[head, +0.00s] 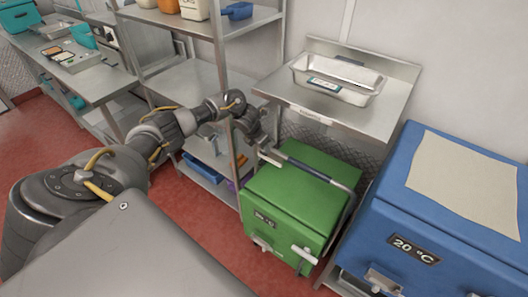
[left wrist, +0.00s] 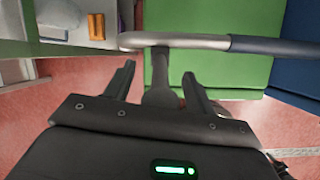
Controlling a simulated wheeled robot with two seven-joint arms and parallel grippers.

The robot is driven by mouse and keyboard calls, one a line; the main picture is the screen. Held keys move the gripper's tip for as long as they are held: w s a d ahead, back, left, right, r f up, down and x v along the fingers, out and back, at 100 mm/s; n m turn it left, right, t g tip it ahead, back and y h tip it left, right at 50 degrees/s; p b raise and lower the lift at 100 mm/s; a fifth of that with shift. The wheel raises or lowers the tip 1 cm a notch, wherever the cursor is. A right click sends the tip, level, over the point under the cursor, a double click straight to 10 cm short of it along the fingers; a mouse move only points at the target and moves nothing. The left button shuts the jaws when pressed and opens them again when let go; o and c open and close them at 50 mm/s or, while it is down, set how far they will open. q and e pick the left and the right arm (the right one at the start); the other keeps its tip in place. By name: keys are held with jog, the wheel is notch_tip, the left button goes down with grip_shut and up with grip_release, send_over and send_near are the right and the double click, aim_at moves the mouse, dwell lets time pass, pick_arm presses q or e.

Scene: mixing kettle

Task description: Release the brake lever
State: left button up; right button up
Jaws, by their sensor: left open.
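A bar handle with a dark grip (head: 308,169) runs across the top of a green box (head: 300,200). In the left wrist view the bar (left wrist: 180,41) crosses the top, with its dark grip (left wrist: 270,46) on the right. A dark grey lever-like piece (left wrist: 159,75) extends from the bar toward my gripper; it may be the brake lever, but I cannot be sure. My left gripper (left wrist: 160,80) is open, its fingers on either side of this piece with gaps visible. In the head view my left gripper (head: 264,142) is at the bar's left end. My right gripper is out of view.
A blue box (head: 420,215) marked 20 °C stands to the right of the green one. A metal shelf (head: 335,115) with a steel pan (head: 335,83) is behind and above. A shelving rack (head: 180,85) stands behind my left arm. Red floor (head: 35,130) is open at left.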

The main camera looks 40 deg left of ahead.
pick_arm(q)
jog(key=p+v, duration=0.4)
jog(key=shift+r, duration=0.4)
jog(key=shift+p+v, duration=0.45)
jog(key=shift+v, duration=0.6)
jog(key=shift+s, duration=0.1)
jog(key=shift+s, duration=0.1)
